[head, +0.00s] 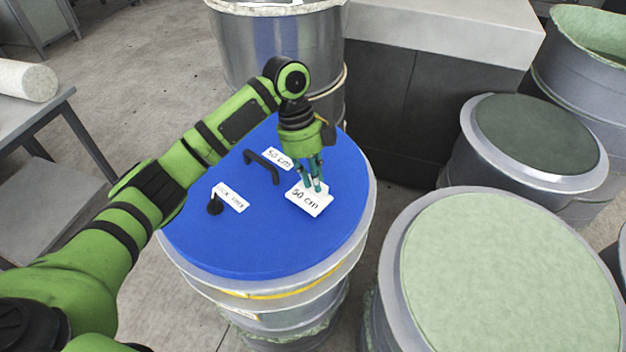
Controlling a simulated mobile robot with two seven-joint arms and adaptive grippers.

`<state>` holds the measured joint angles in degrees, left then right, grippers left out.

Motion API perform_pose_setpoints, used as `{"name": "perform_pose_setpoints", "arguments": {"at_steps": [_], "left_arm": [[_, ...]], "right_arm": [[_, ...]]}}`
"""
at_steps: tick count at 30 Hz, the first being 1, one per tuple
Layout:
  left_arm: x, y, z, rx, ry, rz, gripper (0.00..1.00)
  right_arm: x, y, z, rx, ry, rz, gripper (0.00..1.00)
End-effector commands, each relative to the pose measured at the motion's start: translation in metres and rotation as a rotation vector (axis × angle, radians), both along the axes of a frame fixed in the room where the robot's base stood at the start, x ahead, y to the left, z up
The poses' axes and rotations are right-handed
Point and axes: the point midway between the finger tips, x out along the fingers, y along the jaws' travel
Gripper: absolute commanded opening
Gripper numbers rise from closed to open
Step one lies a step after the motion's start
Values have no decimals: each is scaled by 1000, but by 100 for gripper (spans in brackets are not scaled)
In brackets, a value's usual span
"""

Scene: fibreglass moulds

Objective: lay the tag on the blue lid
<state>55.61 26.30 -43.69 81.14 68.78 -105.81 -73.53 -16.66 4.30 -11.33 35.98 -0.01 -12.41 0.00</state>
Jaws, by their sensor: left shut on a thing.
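The blue lid (262,240) lies on top of a round grey mould in the middle of the head view. My left gripper (315,188) is over the right part of the lid, pointing down, shut on a white tag (311,201) marked "50 cm". The tag is over or on the lid's surface; I cannot tell whether it touches it. Another white tag (278,158) with similar writing lies on the lid beside a black handle (262,168). My right gripper is not in view.
A third white label (231,197) is by a black knob (214,204) on the lid's left. A green-topped mould (505,275) stands at right, a dark-topped one (540,135) behind it. A metal drum (270,45) stands behind the lid. A grey table (30,110) is at left.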

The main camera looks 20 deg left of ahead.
Motion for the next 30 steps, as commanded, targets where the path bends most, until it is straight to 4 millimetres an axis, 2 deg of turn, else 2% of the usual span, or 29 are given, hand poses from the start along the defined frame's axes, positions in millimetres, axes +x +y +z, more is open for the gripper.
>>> {"name": "perform_pose_setpoints", "arguments": {"at_steps": [3, 6, 16, 17, 18, 19, 30], "left_arm": [[-1, 0, -17, 1, 4, 1, 0], [0, 0, -24, 1, 0, 0, 0], [0, 0, -28, 1, 0, 0, 0], [0, 0, -28, 1, 0, 0, 22], [0, 0, -28, 1, 0, 0, 38], [0, 0, -28, 1, 0, 0, 42], [0, 0, -25, 1, 0, 0, 42]], "right_arm": [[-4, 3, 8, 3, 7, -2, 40], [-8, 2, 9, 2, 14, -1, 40], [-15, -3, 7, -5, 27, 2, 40], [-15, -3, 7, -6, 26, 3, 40], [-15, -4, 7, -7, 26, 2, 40], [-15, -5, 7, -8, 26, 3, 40], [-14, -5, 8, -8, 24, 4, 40]]}}
